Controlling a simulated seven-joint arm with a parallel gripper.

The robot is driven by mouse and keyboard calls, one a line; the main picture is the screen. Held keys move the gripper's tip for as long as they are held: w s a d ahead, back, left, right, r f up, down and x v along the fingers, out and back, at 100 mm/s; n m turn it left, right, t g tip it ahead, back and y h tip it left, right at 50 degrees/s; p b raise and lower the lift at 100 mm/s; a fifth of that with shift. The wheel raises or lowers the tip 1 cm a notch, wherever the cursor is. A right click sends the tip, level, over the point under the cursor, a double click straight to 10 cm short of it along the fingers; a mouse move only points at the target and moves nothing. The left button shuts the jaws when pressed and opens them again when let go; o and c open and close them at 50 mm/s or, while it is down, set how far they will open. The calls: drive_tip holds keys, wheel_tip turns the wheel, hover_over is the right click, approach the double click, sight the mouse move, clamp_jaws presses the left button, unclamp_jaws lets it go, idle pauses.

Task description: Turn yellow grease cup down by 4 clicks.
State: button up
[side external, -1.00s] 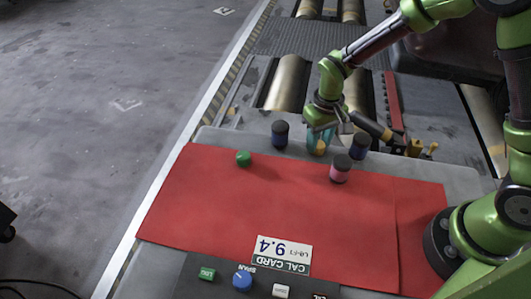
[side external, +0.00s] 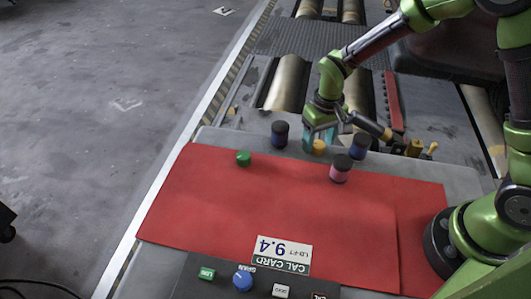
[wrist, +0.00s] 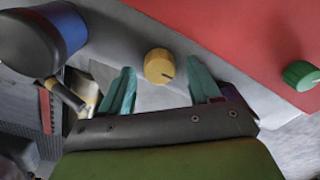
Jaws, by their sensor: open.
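The yellow grease cup (side external: 319,146) is a small round knob on the grey surface just beyond the red mat. In the wrist view the yellow grease cup (wrist: 159,67) shows a dark pointer line on its face, towards its lower right. My gripper (side external: 319,134) is over it, pointing down. In the wrist view my gripper (wrist: 160,85) is open, with one teal finger on each side of the cup and a visible gap on both sides. Whether the fingertips reach down to the cup's height is hard to tell.
Dark-topped blue cups stand left (side external: 279,134) and right (side external: 360,146) of my gripper. A dark-topped pink cup (side external: 340,168) and a green knob (side external: 243,158) are on or by the red mat (side external: 230,210). The mat's middle is clear.

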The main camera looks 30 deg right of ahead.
sight(320, 143)
wheel_tip(320, 143, up, 17)
drive_tip(key=shift+d, duration=0.25)
drive_tip(key=shift+f, duration=0.1)
drive_tip(key=s+d+r+m+t, duration=0.1)
drive_tip(key=s+d+r+t, duration=0.1)
drive_tip(key=s, duration=0.5)
drive_tip(key=s+d+r+m+t+y, duration=0.1)
drive_tip(key=s+r+t, duration=0.3)
drive_tip(key=s, duration=0.4)
drive_tip(key=shift+d+m+t+y, duration=0.3)
drive_tip(key=shift+d+m+t, duration=0.1)
drive_tip(key=shift+d+t, duration=0.2)
drive_tip(key=shift+s, duration=0.1)
idle(1.4)
